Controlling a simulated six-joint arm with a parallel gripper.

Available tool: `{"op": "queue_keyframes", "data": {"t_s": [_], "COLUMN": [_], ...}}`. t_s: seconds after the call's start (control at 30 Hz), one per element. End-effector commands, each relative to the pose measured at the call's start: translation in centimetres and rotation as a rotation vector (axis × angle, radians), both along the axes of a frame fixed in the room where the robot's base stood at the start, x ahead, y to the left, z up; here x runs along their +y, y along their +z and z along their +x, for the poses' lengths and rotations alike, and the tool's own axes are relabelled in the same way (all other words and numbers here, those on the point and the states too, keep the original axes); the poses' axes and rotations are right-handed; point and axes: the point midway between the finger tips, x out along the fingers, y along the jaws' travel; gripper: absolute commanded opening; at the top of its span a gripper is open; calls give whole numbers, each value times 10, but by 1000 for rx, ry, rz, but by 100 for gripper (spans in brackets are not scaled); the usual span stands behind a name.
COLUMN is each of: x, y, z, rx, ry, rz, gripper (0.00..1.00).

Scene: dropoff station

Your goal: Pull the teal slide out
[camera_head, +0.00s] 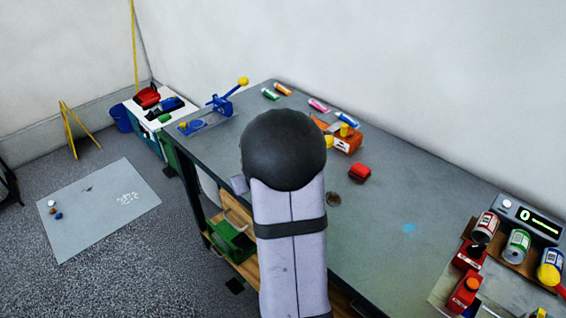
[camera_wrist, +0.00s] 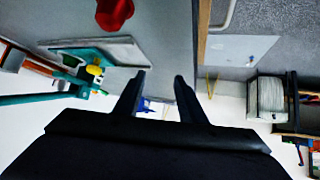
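A teal fixture (camera_wrist: 95,57) shows at the left of the wrist view, with a yellow part on it and a pale grey plate beside it. A teal bar (camera_wrist: 40,98) runs from it to the left edge. I cannot tell which teal part is the slide. My gripper (camera_wrist: 159,77) is open, with nothing between its two dark fingers. The teal parts lie left of the fingers in that view, apart from them. In the head view my arm hides the gripper, and I cannot make out the teal fixture there.
A red object (camera_wrist: 93,17) shows at the top of the wrist view. A green bin (camera_head: 232,240) sits below.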

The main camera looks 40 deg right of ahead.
Motion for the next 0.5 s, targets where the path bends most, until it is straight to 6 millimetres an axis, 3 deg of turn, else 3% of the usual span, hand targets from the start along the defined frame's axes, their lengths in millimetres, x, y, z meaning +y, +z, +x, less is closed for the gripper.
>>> {"op": "queue_keyframes", "data": {"t_s": [0.03, 0.2, 0.5], "x": [-24, -70, -92], "y": [-1, 10, 24], "z": [-13, -47, -82], "rx": [-38, -178, -307], "ry": [-23, -35, -23], "rz": [-11, -41, -43], "gripper": [37, 37, 37]}}
